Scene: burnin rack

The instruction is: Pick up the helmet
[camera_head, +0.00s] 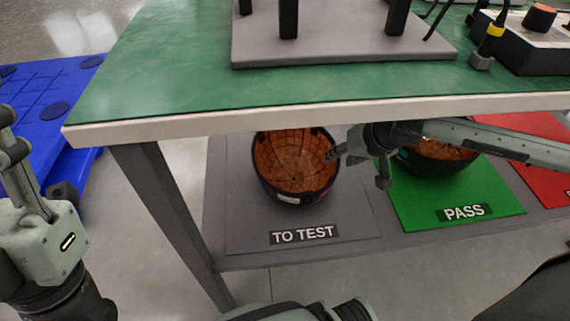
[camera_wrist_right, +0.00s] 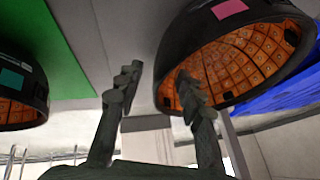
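A black helmet (camera_head: 262,181) with an orange gridded inside lies open side up on the grey TO TEST mat (camera_head: 245,225) on the shelf under the table. In the right wrist view its dark shell (camera_wrist_right: 185,40) with a pink tag is at the upper right. A second such helmet (camera_head: 432,168) is on the green PASS mat (camera_head: 408,212), partly hidden by my right arm. My right gripper (camera_head: 358,168) is open at the first helmet's right rim; one finger overlaps the rim in the wrist view, contact unclear. My left gripper (camera_head: 12,150) is at the left edge, partly cut off, away from the helmets.
The green tabletop (camera_head: 170,75) overhangs the shelf, with a grey stand base (camera_head: 340,50) on it. A dark table leg (camera_head: 170,210) stands left of the mats. A red mat (camera_head: 545,185) is at the right, a blue pallet (camera_head: 45,100) at the left.

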